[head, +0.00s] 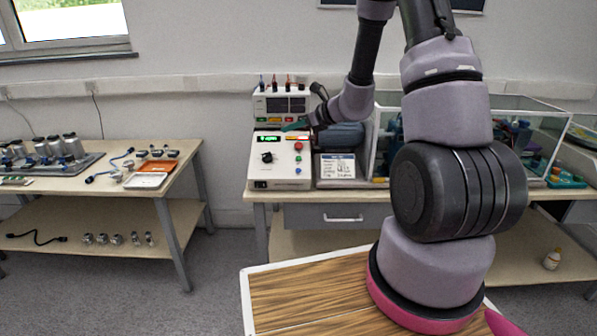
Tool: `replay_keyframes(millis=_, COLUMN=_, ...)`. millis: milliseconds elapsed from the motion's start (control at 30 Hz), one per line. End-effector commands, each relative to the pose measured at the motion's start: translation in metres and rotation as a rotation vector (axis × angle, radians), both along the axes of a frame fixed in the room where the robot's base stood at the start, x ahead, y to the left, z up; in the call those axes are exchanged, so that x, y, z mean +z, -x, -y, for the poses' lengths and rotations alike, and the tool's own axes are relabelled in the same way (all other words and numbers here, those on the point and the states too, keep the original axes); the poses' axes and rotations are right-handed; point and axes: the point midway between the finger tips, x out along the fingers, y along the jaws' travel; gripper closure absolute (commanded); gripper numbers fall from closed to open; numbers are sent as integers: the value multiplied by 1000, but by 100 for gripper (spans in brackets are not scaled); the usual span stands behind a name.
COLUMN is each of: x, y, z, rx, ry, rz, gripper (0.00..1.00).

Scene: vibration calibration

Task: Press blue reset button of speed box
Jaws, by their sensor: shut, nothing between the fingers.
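The speed box (279,179) is a white sloped box with a green lit display and a black knob, on the table straight ahead. My gripper (288,127) reaches in from the right, above the box's top edge, small and partly dark. It looks shut and empty. It is above the blue button in the picture and apart from it. The gap in depth is hard to tell.
A white instrument (282,104) with cable plugs stands behind the speed box. A sign (337,166) and a clear-walled case (375,140) are to its right. My arm hides part of the right table.

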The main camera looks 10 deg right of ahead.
Motion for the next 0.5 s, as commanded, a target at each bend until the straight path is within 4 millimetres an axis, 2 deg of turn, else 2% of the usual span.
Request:
replay_keyframes(millis=33, x=-20, y=-6, z=7, rx=-56, ry=-26, rz=-37, gripper=100)
replay_keyframes(millis=200, x=-65, y=-19, z=28, rx=-215, ry=-89, rz=-119, gripper=100)
replay_keyframes(millis=300, x=-81, y=-22, z=36, rx=-270, ry=-109, rz=-145, gripper=100)
replay_keyframes(millis=500, x=-91, y=-25, z=42, rx=-309, ry=-122, rz=-160, gripper=100)
